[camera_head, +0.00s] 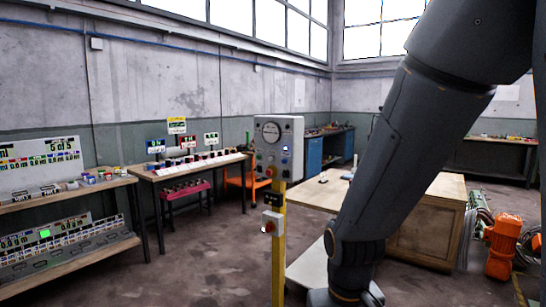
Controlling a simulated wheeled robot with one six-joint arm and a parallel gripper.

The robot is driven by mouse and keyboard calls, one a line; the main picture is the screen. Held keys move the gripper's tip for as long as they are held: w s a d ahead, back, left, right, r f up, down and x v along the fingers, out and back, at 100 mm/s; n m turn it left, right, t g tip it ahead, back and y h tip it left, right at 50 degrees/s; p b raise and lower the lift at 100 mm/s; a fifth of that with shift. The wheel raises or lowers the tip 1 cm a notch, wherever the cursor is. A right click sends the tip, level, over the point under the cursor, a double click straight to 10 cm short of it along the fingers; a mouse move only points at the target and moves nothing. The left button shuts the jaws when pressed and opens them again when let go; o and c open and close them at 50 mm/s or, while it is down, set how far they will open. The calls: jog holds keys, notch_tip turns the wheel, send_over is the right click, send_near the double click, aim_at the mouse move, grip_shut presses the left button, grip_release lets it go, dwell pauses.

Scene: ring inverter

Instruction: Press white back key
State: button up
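A grey control box (278,149) stands upright on a yellow post (279,256) near the middle of the view. Its face carries a round dial (271,132), a small blue-lit spot (285,161) and a reddish knob (269,171). A smaller pale box with a red button (270,226) is fixed lower on the post. I cannot make out a white back key; the markings are too small to read. My arm comes down from the upper right, to the right of the post. Its end runs out of the bottom edge, so my gripper is not seen.
A wooden crate (428,224) stands behind my arm, with an orange machine (503,246) to its right. Shelves (65,196) and a bench (190,168) with small parts line the left wall. Open floor (205,265) lies left of the post.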

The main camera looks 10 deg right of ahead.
grip_shut()
dwell(1.5)
